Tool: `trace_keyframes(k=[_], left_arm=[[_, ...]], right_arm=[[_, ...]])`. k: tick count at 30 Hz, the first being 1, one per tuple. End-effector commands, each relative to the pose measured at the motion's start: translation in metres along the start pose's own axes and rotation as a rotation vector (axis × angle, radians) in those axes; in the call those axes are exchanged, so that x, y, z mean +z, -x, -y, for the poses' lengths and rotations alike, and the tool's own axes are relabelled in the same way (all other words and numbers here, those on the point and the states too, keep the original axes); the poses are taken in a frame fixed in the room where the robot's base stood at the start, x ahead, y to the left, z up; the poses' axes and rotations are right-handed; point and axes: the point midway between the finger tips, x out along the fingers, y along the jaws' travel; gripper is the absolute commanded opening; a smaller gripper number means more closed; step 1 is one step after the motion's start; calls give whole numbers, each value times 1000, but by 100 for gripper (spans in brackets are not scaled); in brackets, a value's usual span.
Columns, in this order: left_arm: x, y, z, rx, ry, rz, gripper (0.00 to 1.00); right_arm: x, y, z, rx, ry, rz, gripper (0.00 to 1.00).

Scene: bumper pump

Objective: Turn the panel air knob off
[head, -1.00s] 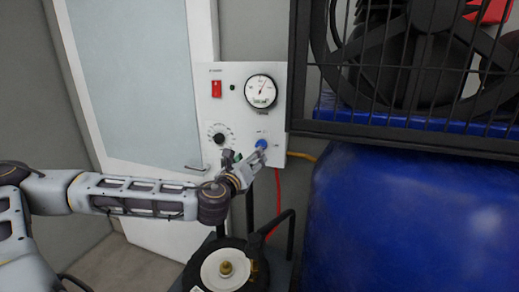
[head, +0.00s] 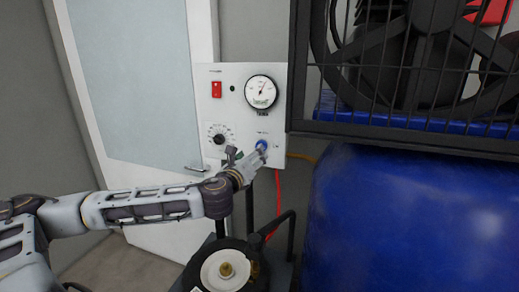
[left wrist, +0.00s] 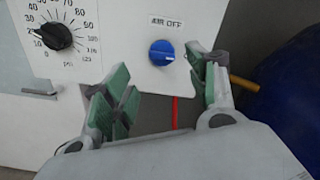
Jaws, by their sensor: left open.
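The blue air knob (head: 262,145) is at the lower right of the white control panel (head: 240,120). In the left wrist view the knob (left wrist: 161,52) sits below a label reading "AIR OFF", and its ridge lies roughly level across the picture. My left gripper (head: 254,158) is just in front of the lower panel, by the knob. In the left wrist view its green-padded fingers (left wrist: 160,76) are spread apart, one on each side of the knob and below it in the picture. Nothing is between them, and contact with the knob is not visible. My right gripper is not in view.
The panel also carries a red switch (head: 216,89), a round gauge (head: 261,92) and a black dial (head: 219,138). A black cage (head: 400,135) and blue tank (head: 410,220) stand at right. A round pad machine (head: 228,268) is below. A red hose (head: 278,200) hangs beneath the panel.

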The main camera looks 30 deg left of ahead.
Motion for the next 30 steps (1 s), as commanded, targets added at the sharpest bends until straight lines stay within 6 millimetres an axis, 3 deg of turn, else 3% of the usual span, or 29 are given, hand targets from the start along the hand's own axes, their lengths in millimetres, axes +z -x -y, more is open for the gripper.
trace_keyframes(k=[17,30], left_arm=[[-1,-20,3,-4,3,-2,58],[0,-47,3,-3,2,-1,58]], right_arm=[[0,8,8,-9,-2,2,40],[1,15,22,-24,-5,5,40]])
